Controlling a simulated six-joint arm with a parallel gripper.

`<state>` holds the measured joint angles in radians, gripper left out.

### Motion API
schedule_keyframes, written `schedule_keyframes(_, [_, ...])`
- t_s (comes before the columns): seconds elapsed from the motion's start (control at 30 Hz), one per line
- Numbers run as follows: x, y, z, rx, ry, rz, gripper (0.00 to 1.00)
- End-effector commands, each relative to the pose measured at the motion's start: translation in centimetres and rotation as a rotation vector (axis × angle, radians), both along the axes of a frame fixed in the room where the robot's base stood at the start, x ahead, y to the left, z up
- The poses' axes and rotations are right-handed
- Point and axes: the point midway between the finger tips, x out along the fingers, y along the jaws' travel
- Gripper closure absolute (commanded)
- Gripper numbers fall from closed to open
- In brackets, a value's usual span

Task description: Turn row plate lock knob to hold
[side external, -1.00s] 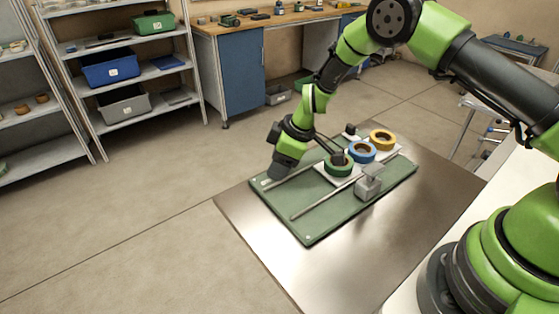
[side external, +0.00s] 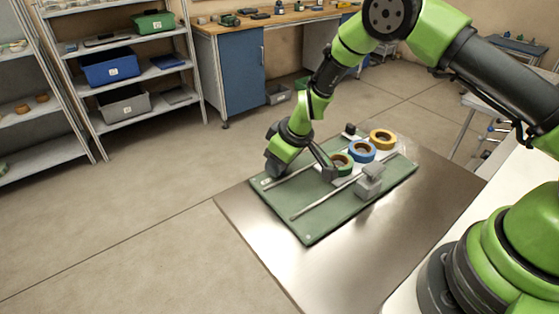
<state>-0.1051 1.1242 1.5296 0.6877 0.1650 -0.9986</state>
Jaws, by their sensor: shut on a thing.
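The white row plate (side external: 353,178) lies on the green board (side external: 312,218).
A grey block (side external: 369,183) sits at the board's right front, by a thin rail (side external: 321,201). The board lies on a bare metal table (side external: 273,250) with free room in front. Shelves and a workbench stand well behind.

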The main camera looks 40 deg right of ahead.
Motion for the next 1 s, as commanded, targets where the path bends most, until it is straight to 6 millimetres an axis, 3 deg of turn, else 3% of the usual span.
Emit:
schedule_keyframes(0.17, [0.0, 0.0, 0.1, 0.000, -0.002, 0.001, 0.90])
schedule_keyframes(0.2, [0.1, 0.0, 0.1, 0.000, -0.002, 0.001, 0.57])
schedule_keyframes(0.3, [0.0, 0.0, 0.1, 0.000, -0.002, 0.001, 0.41])
schedule_keyframes(0.67, [-0.2, -0.1, 0.8, 0.000, -0.003, 0.002, 0.41])
schedule_keyframes(1.0, [-2.2, -0.9, 6.3, 0.001, -0.006, 0.001, 0.41])
